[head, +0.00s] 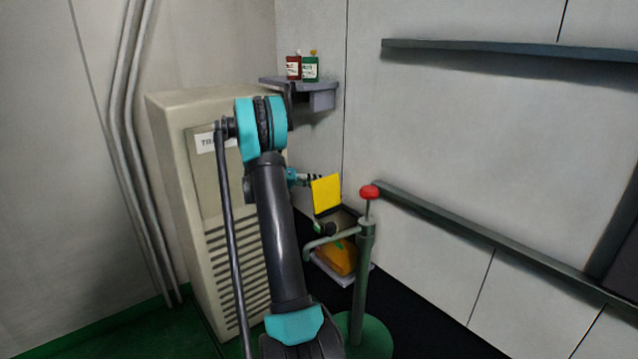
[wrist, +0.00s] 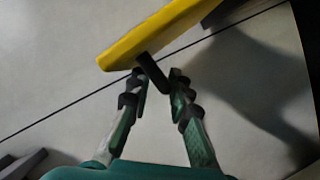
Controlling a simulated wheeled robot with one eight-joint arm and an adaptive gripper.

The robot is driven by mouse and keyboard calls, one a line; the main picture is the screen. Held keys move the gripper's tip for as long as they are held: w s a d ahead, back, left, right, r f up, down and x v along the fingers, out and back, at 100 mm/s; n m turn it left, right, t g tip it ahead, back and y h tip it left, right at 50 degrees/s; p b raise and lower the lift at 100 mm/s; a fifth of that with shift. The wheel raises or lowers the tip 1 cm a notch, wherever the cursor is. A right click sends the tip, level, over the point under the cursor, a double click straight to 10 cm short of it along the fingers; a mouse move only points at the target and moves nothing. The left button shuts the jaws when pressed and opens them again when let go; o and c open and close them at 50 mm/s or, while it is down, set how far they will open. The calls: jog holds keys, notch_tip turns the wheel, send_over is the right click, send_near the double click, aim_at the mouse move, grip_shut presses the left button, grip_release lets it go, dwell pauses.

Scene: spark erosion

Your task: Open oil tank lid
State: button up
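The yellow oil tank lid (head: 327,194) stands raised, near upright, above the dark top of the tank (head: 345,218) in the head view. In the wrist view the lid (wrist: 160,32) crosses the top, tilted, with a short black handle (wrist: 152,72) pointing toward my gripper (wrist: 159,78). The handle lies between or just in front of the fingertips, which are somewhat apart. I cannot tell whether both fingers touch it. In the head view my gripper (head: 314,178) is small, at the lid's left edge, partly hidden behind my arm.
A green post with a red knob (head: 369,192) and side spout stands right of my arm. A beige cabinet (head: 215,215) is close on the left. A corner shelf (head: 322,97) holds two bottles. An orange object (head: 338,258) lies below the lid. A rail (head: 480,232) runs along the right wall.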

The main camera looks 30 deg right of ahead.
jog(key=v, duration=1.1)
jog(key=shift+a, duration=0.25)
jog(key=s+a+f+n+t+y, duration=0.2)
jog(key=s+a+f+n+y, duration=0.1)
jog(key=s+a, duration=0.7)
jog(key=s+a+f+n+t+y, duration=0.3)
jog(key=s+a+f+y, duration=0.2)
jog(key=s+a, duration=0.6)
jog(key=s+a+f+n+t+y, duration=0.3)
jog(key=s+a+y, duration=0.3)
jog(key=s+a, duration=0.4)
jog(key=shift+s+a+f+n+y, duration=0.45)
jog(key=shift+s+f, duration=0.3)
jog(key=shift+s, duration=0.4)
jog(key=shift+d, duration=0.1)
